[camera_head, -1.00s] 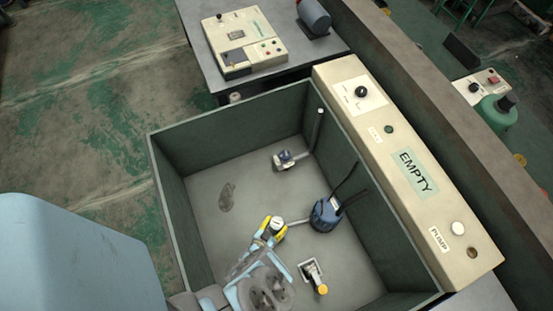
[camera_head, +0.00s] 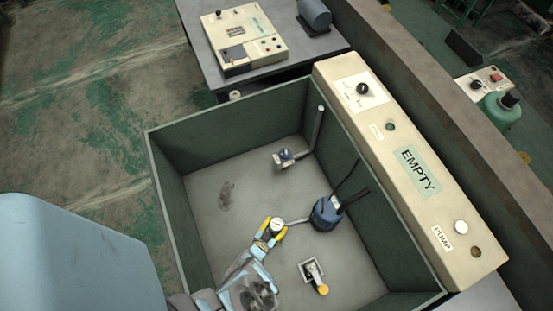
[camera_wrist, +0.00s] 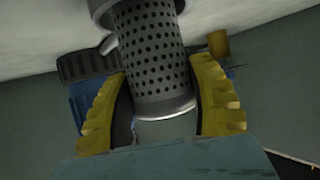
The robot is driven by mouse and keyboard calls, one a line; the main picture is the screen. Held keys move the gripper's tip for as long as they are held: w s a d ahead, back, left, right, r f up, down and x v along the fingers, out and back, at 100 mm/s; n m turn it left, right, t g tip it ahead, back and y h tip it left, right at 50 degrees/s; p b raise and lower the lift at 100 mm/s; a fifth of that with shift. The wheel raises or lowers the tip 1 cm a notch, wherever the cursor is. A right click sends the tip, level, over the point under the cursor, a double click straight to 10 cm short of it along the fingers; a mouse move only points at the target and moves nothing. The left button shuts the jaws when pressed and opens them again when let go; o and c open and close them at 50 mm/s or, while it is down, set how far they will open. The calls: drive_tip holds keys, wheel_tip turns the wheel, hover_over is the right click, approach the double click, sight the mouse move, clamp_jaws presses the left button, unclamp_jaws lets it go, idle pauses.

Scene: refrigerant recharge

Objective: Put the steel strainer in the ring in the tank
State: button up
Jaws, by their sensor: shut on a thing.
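The steel strainer (camera_wrist: 155,55) is a dark perforated cylinder with a bright rim at its near end, seen in the wrist view. My gripper (camera_head: 271,229), with yellow fingers, is shut on it; the fingers (camera_wrist: 165,100) stand on either side. In the head view a pale round top (camera_head: 277,224) shows between the fingertips, inside the tank (camera_head: 215,270). A grey collar (camera_wrist: 128,10) surrounds the strainer's far end in the wrist view; I cannot tell whether it is the ring or part of the strainer. The ring is not clearly seen in the head view.
A blue pump (camera_head: 326,213) stands right of my gripper, with a thin pipe toward it. A small valve (camera_head: 285,158) is on a pipe behind. A square fitting with a yellow knob (camera_head: 314,275) lies to the front right. The tank's left floor is clear.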

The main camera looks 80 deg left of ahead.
drive_tip(key=shift+f, duration=0.15)
drive_tip(key=o, duration=1.2)
drive_tip(key=shift+o, duration=0.2)
drive_tip(key=shift+r, duration=0.2)
drive_tip(key=shift+p+v, duration=1)
drive_tip(key=shift+v, duration=2.75)
drive_tip(key=shift+d+f, duration=0.1)
